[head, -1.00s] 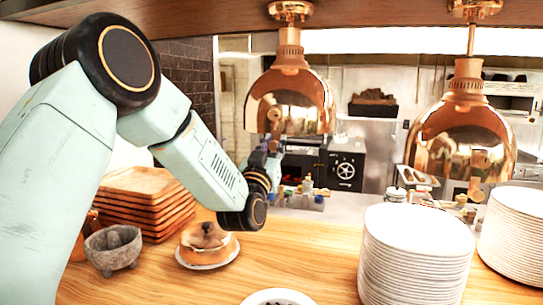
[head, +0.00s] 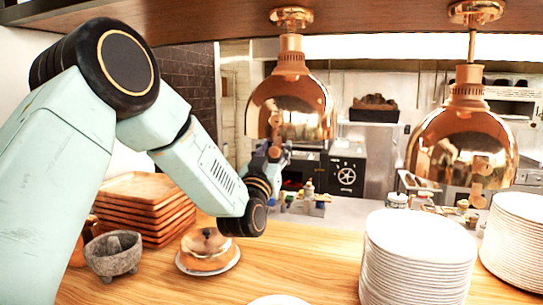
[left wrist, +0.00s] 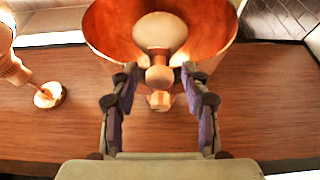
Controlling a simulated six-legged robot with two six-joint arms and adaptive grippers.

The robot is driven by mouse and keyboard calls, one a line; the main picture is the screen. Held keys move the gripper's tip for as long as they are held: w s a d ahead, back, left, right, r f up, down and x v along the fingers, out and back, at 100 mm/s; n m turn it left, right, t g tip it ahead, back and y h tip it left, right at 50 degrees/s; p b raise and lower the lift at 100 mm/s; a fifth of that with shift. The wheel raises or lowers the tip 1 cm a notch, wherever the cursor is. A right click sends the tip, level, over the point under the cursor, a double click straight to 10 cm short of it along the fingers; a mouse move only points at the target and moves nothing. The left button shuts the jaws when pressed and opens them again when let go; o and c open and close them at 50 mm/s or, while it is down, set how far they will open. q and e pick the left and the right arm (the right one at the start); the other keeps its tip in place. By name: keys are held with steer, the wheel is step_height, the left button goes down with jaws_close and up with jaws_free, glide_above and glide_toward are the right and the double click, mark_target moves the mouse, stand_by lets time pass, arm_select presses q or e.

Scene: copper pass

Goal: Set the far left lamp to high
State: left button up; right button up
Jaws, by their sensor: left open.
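The leftmost copper heat lamp (head: 290,100) hangs from the wooden shelf in the head view. In the left wrist view its shade (left wrist: 105,22) is seen from below, with a pale bulb (left wrist: 160,32) inside and a round copper knob (left wrist: 159,77) in front. My left gripper (left wrist: 159,72) is open, one finger on each side of the knob, with gaps visible. In the head view my left gripper (head: 270,153) is at the lamp's lower rim, partly hidden behind my wrist. The knob's setting cannot be read. My right gripper is not in view.
A second copper lamp (head: 462,135) hangs to the right. Below, the wooden counter (head: 310,262) holds white plate stacks (head: 418,250), wooden trays (head: 145,205), a stone bowl (head: 113,255) and a domed dish (head: 207,250). The shelf underside (left wrist: 60,130) is close above.

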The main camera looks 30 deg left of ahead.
arm_select(q)
steer(key=v, duration=1.1)
steer(key=shift+s, duration=0.35)
steer(key=shift+d+f, duration=0.1)
steer(key=shift+f, duration=0.1)
